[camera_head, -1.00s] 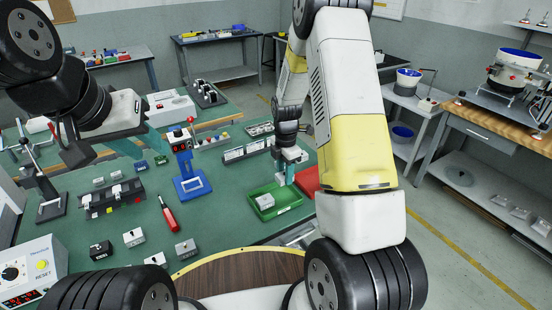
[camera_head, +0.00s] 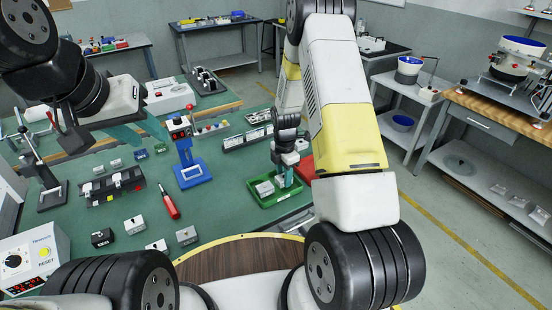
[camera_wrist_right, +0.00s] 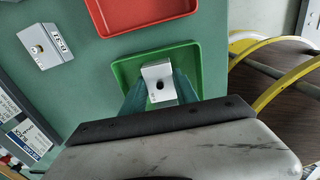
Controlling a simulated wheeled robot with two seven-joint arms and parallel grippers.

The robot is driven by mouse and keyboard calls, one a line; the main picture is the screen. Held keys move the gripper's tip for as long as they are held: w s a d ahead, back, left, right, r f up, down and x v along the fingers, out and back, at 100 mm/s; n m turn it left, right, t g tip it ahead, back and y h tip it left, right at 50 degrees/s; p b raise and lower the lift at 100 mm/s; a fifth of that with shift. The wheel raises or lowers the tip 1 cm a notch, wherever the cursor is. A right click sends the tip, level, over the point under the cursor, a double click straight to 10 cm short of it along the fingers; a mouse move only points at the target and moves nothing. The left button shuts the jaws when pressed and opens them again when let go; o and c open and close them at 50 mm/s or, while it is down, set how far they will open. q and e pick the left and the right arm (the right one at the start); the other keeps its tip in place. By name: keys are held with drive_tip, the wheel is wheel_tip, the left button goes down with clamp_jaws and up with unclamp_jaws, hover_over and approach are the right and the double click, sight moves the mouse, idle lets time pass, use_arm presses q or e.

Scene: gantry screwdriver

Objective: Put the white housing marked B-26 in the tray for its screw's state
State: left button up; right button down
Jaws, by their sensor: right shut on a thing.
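My right gripper (camera_head: 284,181) is down at the green tray (camera_head: 290,197), its fingers shut on a white housing (camera_wrist_right: 158,72). In the right wrist view this housing has a dark round spot on its face and sits between the teal fingers, over the green tray (camera_wrist_right: 121,72). Its label is not readable. Whether it touches the tray floor I cannot tell. Another light housing (camera_head: 264,189) sits in the left part of the green tray. The red tray (camera_wrist_right: 150,15) lies beside the green one and looks empty where visible. My left gripper (camera_head: 140,131) is empty, its teal fingers apart above the table.
A labelled white housing (camera_wrist_right: 45,46) stands outside the trays. Several housings (camera_head: 134,225) and a red screwdriver (camera_head: 170,204) lie on the green table. A blue stand (camera_head: 190,172) and a black fixture (camera_head: 112,190) stand further left. A control box (camera_head: 30,258) is at near left.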

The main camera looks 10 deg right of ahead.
drive_tip(key=shift+f, duration=0.3)
idle(0.5)
drive_tip(key=c, duration=0.9)
unclamp_jaws()
drive_tip(key=shift+o, duration=0.2)
drive_tip(key=shift+r, duration=0.1)
